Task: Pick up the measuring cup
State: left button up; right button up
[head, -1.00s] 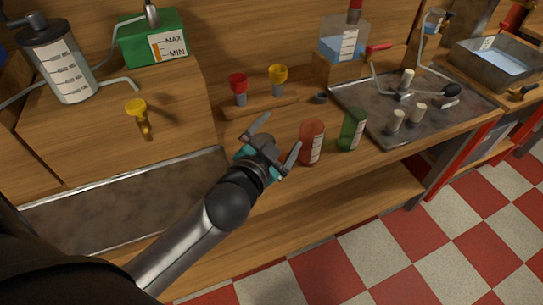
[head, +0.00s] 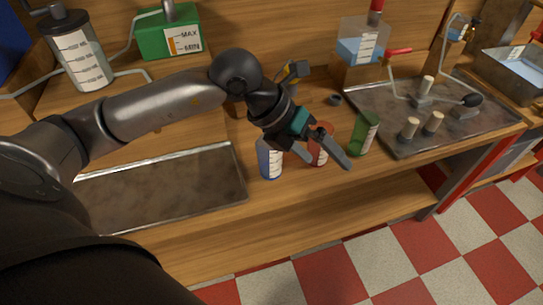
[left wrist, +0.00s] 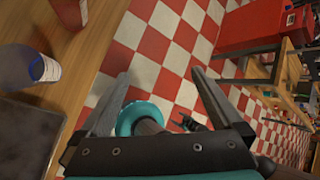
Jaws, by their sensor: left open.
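Three cups with white scale labels stand along the front of the bench: a blue one (head: 269,160), a red one (head: 319,148) and a green one (head: 364,135). The pictures do not show which one is meant by the measuring cup. My left gripper (head: 330,169) is open and empty, its fingers pointing down over the red cup, which it partly hides. In the left wrist view the open fingers (left wrist: 160,73) have floor behind them, with the blue cup (left wrist: 35,66) and red cup (left wrist: 68,12) at the left. A small dark claw-like shape there may be my right gripper (left wrist: 190,122).
A metal tray (head: 165,192) lies left of the blue cup. A second tray (head: 400,97) with corks and taps lies at the right. A clear tank (head: 362,45) and a green box (head: 168,37) stand behind. Checkered floor lies beyond the bench's front edge.

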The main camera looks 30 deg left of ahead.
aim_at(271, 149)
pick_arm(q)
jog(key=w+a+n+y, duration=0.2)
jog(key=a+y, duration=0.5)
jog(key=a, duration=0.7)
jog(key=b+x, duration=0.1)
jog(key=x, duration=0.8)
jog(key=shift+w+f, duration=0.25)
jog(key=shift+f, duration=0.1)
jog(key=shift+a+x, duration=0.2)
jog(key=shift+x, duration=2.5)
jog(key=shift+s, duration=0.15)
pick_arm(e)
jog(key=shift+w+a+f, duration=0.1)
jog(key=shift+a+f, duration=0.05)
jog(key=shift+f, duration=0.6)
pick_arm(q)
jog(key=c, duration=1.3)
notch_tip(271, 149, up, 20)
jog(key=p, duration=0.1)
jog(key=shift+p, duration=0.35)
pick_arm(e)
notch_tip(271, 149, up, 2)
jog(key=shift+r, duration=0.1)
